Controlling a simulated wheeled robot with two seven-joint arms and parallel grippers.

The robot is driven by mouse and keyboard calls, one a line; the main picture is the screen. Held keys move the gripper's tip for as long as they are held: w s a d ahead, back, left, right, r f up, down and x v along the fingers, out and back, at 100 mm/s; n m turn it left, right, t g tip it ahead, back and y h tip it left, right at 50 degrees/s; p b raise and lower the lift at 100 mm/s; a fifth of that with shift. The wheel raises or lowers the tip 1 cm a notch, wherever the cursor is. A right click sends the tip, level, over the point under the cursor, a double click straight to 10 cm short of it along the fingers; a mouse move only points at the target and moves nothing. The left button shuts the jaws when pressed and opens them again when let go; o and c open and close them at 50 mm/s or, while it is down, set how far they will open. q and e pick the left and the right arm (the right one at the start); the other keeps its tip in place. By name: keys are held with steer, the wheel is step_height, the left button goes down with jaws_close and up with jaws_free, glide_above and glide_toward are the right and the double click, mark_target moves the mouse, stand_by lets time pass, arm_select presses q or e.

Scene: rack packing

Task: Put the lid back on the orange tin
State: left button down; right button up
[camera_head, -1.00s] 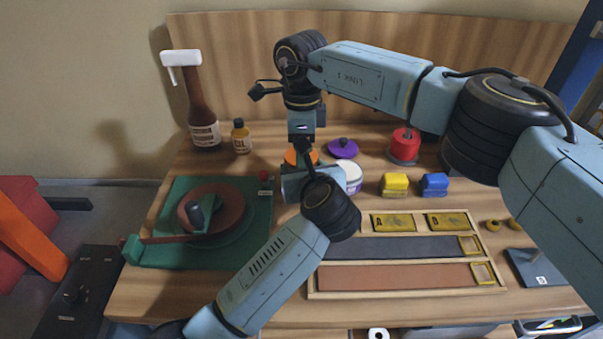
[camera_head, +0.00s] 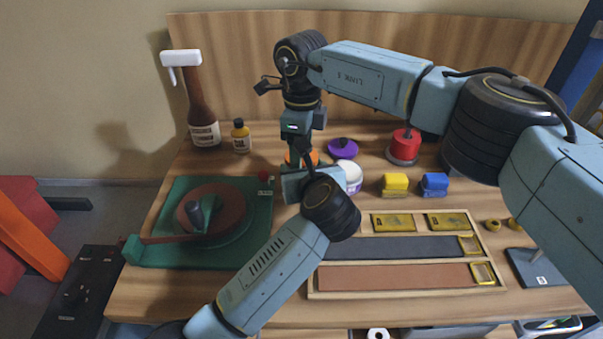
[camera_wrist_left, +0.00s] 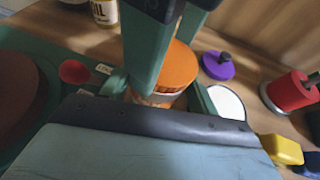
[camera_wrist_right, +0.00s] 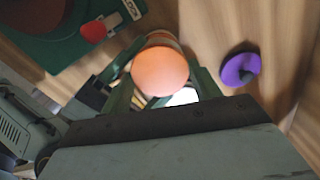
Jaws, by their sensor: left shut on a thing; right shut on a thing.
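The orange lid (camera_head: 313,157) lies flat on top of the orange tin (camera_wrist_left: 157,98), with no clear gap in the left wrist view; whether it is fully seated I cannot tell. The lid's round top fills the middle of the right wrist view (camera_wrist_right: 160,70). My left gripper (camera_head: 300,178) is shut around the tin's body from the front and hides most of the tin in the head view. My right gripper (camera_head: 302,156) comes down from above and is shut on the lid, its fingers at the lid's sides.
A white tub (camera_head: 349,177) stands open just right of the tin. A purple lid (camera_head: 342,148) lies behind it. Yellow (camera_head: 395,184) and blue (camera_head: 434,184) blocks are farther right. A green turntable unit (camera_head: 170,255) is at left. Bottles (camera_head: 203,133) stand at the back left.

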steer(key=o, duration=1.1)
steer(key=shift+r, duration=2.3)
steer(key=shift+c, duration=0.5)
steer(key=shift+r, duration=0.1)
steer(key=shift+c, duration=1)
steer(key=shift+r+n, duration=1.5)
steer(key=shift+r, duration=0.1)
